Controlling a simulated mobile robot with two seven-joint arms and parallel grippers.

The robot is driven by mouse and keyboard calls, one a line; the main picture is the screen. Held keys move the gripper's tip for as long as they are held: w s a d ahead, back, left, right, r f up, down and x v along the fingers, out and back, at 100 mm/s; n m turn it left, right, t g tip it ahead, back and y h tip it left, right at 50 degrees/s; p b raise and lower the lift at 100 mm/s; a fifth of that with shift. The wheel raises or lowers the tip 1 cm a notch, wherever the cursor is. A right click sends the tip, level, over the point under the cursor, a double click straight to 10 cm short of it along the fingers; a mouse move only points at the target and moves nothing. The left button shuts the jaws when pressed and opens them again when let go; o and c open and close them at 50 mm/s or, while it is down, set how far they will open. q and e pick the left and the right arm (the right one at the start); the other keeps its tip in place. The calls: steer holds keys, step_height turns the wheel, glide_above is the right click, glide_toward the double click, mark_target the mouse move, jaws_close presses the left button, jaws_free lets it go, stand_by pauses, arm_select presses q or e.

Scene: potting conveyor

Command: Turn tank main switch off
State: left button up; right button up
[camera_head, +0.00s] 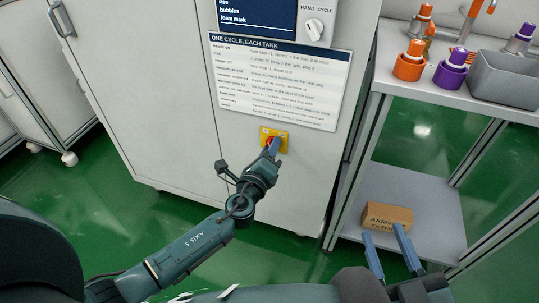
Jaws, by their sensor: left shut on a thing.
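The tank main switch (265,138) is a red knob on a yellow plate, low on the front of a white cabinet, below the instruction sheet. My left gripper (274,147) is at the switch, with its blue fingers shut on the knob. The fingers hide much of the knob, so I cannot tell which way it points. My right gripper (385,241) is at the lower right, with its two blue fingers apart and nothing between them. It is in front of the shelf unit, away from the switch.
A white hand cycle knob (316,30) is higher on the cabinet. To the right, a metal shelf unit carries orange and purple bottles (450,71) and a grey bin (504,79). A cardboard box (387,216) lies on its lower shelf. Green floor is clear at the left.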

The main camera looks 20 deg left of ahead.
arm_select(q)
steer(key=shift+n+b, duration=0.3)
steer(key=shift+n, duration=0.4)
steer(key=shift+w+r, duration=0.1)
steer(key=shift+r, duration=0.05)
steer(key=o, duration=1)
steer(key=shift+c, duration=0.2)
